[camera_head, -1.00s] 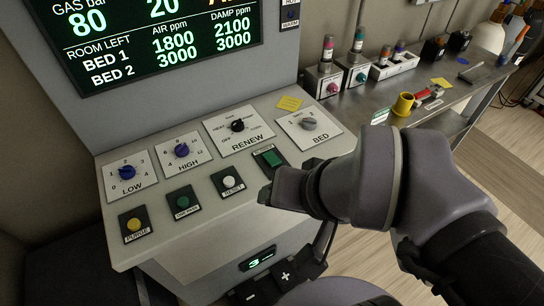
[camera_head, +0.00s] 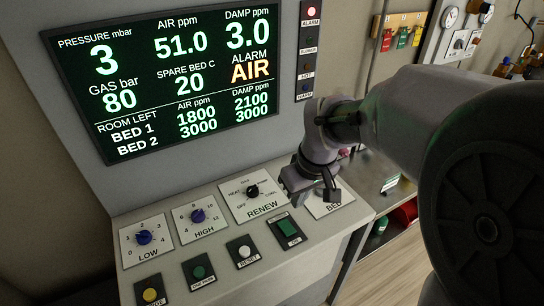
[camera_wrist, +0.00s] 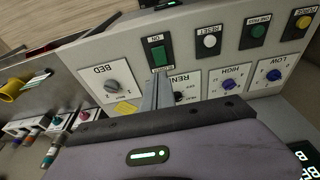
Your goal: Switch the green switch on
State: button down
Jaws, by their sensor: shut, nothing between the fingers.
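The green switch (camera_head: 288,228) is a rectangular green rocker on a black plate, on the sloping desk panel below the screen. Its plate reads ON at the near edge. In the wrist view the green switch (camera_wrist: 158,56) shows upside down, just beyond the fingertips. I cannot tell which way it is tipped.
A white RESET button (camera_head: 244,252) and a round green button (camera_head: 199,272) sit left of the switch. The RENEW dial (camera_head: 252,190) is behind it. The screen (camera_head: 170,80) stands upright behind the panel.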

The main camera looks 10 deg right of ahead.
aim_at(290, 232)
jog(key=b+x, duration=0.1)
jog(key=x, duration=0.3)
jog(key=b+x, duration=0.2)
jog(key=x, duration=0.2)
jog(key=s+b+x, duration=0.1)
jog(key=b+x, duration=0.1)
jog(key=x, duration=0.2)
jog(key=shift+d+f, duration=0.1)
jog(key=shift+f, duration=0.7)
jog(key=shift+s+f+b, duration=0.15)
jog(key=shift+f+b, duration=0.5)
jog(key=shift+b, duration=0.15)
jog(key=shift+s+d+r, duration=0.1)
jog(key=shift+s+r, duration=0.05)
jog(key=shift+w+r+p, duration=0.35)
jog(key=shift+w+p, duration=0.2)
jog(key=shift+w, duration=0.15)
